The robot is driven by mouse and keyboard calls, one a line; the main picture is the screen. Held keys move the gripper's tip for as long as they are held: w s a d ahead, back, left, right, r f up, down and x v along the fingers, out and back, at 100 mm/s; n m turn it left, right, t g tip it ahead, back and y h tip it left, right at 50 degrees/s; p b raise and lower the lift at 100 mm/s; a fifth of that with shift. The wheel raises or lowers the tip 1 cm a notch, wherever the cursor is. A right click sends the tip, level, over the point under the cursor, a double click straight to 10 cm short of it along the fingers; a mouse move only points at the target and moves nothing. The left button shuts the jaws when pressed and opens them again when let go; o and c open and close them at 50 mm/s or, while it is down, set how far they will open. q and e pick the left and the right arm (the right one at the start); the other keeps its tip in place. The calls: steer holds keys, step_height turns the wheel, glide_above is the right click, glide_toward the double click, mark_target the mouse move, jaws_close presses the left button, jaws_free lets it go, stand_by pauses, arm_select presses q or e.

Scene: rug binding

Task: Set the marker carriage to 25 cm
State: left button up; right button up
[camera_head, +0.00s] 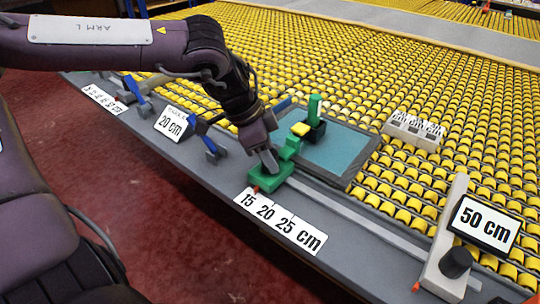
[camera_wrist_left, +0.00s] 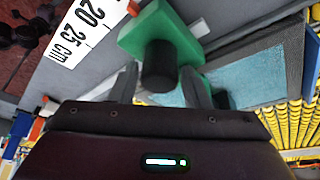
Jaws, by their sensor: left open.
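The marker carriage (camera_head: 270,181) is a green block on a rail at the table's front edge. Its red pointer (camera_head: 256,189) is near the 15 end of the white 15-20-25 cm scale (camera_head: 283,223). In the left wrist view the carriage (camera_wrist_left: 146,32) carries a black knob (camera_wrist_left: 158,66). My left gripper (camera_head: 274,163) is over the carriage, open, with its fingers on either side of the knob. Contact with the knob cannot be told. In the wrist view, 20 and 25 cm on the scale (camera_wrist_left: 80,32) show. My right gripper is not in view.
A green post on a black base (camera_head: 315,128) and a yellow block (camera_head: 300,129) stand by a blue-grey panel (camera_head: 335,150). Yellow rollers (camera_head: 400,90) fill the back.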

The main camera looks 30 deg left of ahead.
arm_select(q)
steer(key=shift+f, duration=0.25)
jaws_close()
steer(key=shift+d, duration=0.15)
